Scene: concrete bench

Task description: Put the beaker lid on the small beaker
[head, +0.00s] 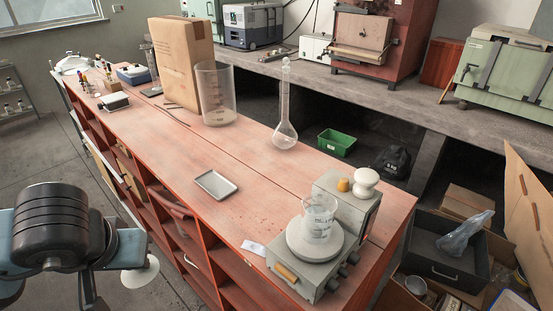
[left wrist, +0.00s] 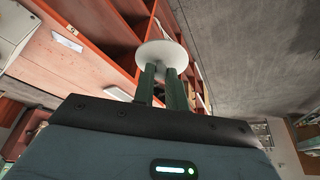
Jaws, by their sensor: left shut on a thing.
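The small beaker (head: 319,217) is clear glass with markings and stands upright on the round plate of a grey hotplate (head: 290,272), at the right end of the red bench. The beaker lid (head: 145,273) is a white disc, seen at the lower left of the head view, partly behind my arm. It also shows in the left wrist view (left wrist: 160,52). My left gripper (left wrist: 162,72) is shut on the lid, which is off the bench's near side, well left of the beaker. My right gripper is not in view.
A tall glass cylinder (head: 216,95), a cardboard box (head: 181,65) and a long-necked flask (head: 285,133) stand farther back on the bench (head: 255,205). A small grey tray (head: 216,184) lies mid-bench.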

